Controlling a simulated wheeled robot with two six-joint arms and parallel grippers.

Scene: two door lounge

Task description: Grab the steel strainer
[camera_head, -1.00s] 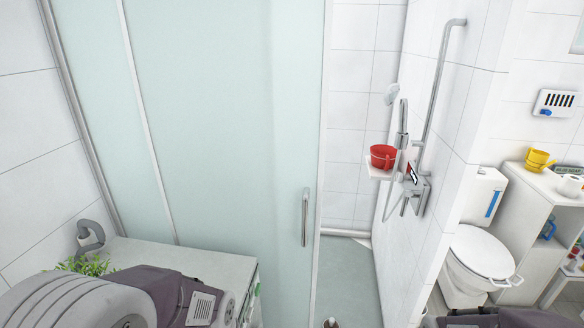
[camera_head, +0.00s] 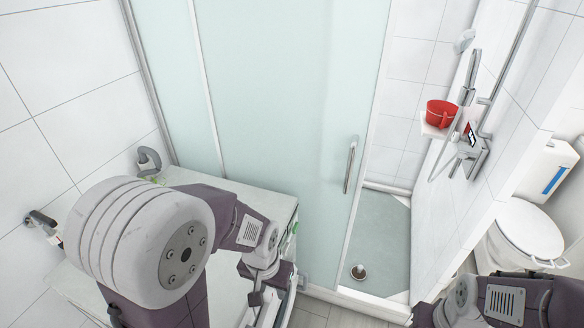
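A small round metallic piece with a raised knob (camera_head: 358,272) sits on the grey shower floor, near the threshold. It looks like the steel strainer, but it is too small to be sure. My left gripper (camera_head: 268,296) hangs at the bottom, left of the shower threshold and apart from that piece. Its fingers are small and dark, and I cannot tell how far apart they are. My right arm (camera_head: 505,302) comes in at the bottom right. Its end is near the bottom edge, right of the threshold, and its finger state is unclear.
A frosted glass door (camera_head: 270,100) with a vertical handle (camera_head: 350,165) covers the shower's left part; the opening is to its right. A red cup (camera_head: 440,114) stands on a wall shelf. A white toilet (camera_head: 530,228) is at the right. A white cabinet (camera_head: 280,202) stands at the left.

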